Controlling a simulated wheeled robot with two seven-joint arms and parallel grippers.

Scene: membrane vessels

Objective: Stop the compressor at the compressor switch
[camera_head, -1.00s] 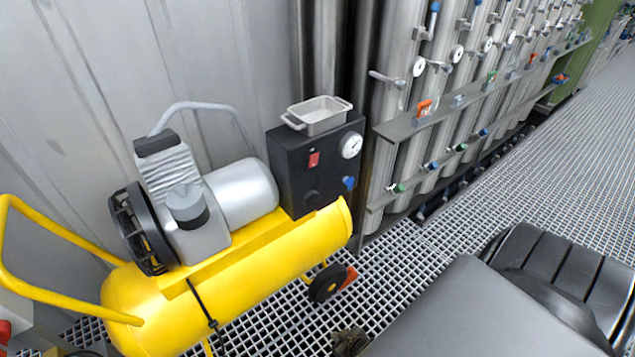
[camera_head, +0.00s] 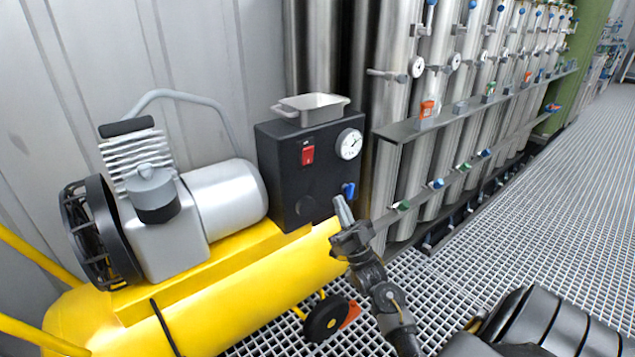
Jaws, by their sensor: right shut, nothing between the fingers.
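The yellow compressor (camera_head: 262,289) stands at the left, with a grey motor and pump on top. Its black control box (camera_head: 277,165) faces me. The compressor switch (camera_head: 308,155) is a red rocker in the upper part of the box's front. A round white gauge (camera_head: 349,144) and a blue knob (camera_head: 348,190) are to its right. My right gripper (camera_head: 341,208) is shut and empty. It points up in front of the box's lower right corner, below the blue knob and below and right of the switch. My left gripper is not in view.
A grey metal tray (camera_head: 312,109) sits on top of the box. Steel membrane vessels (camera_head: 401,181) with valves and a shelf rail (camera_head: 440,122) stand to the right. Open grating floor (camera_head: 520,215) lies at the right. A corrugated wall is behind the compressor.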

